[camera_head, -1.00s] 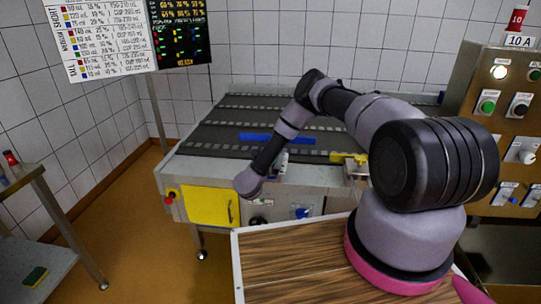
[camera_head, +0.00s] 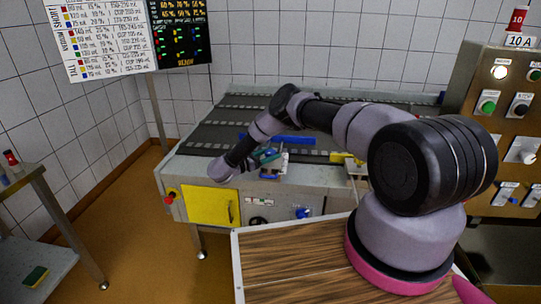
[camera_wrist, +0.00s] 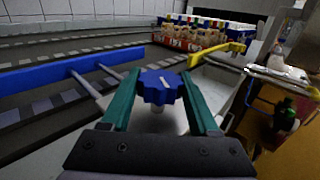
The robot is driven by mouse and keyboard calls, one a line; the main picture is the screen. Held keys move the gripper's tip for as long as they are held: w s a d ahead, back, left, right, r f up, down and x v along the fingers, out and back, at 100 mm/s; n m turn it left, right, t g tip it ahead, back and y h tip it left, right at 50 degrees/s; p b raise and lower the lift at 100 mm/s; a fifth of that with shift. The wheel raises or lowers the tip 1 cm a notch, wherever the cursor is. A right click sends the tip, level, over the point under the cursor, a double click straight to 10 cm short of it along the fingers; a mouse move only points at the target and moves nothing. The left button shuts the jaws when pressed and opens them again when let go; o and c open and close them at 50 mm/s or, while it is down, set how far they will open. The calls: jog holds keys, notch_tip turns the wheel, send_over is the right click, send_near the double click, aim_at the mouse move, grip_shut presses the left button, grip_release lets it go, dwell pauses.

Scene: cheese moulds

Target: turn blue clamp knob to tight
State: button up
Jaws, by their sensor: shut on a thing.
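The blue clamp knob (camera_wrist: 160,86) is a lobed knob on a pale stem, with a white line on top that runs slantwise. It sits between the green fingers of my gripper (camera_wrist: 162,91) in the wrist view, and the fingers are shut on it from both sides. In the head view my gripper (camera_head: 267,157) is at the near edge of the conveyor, and I cannot make out the knob there. The blue guide rail (camera_wrist: 70,72) runs to the left of the knob in the wrist view.
A yellow rail piece (camera_wrist: 222,53) and several packed small items (camera_wrist: 190,35) lie beyond the knob. A separate blue knob (camera_head: 303,213) is on the machine's front panel. A wooden-topped table (camera_head: 290,265) stands in front, and a control panel (camera_head: 508,130) at right.

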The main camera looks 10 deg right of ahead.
jog(key=shift+d, duration=0.1)
dwell(0.3)
jog(key=o, duration=1.4)
jog(key=shift+c, duration=0.2)
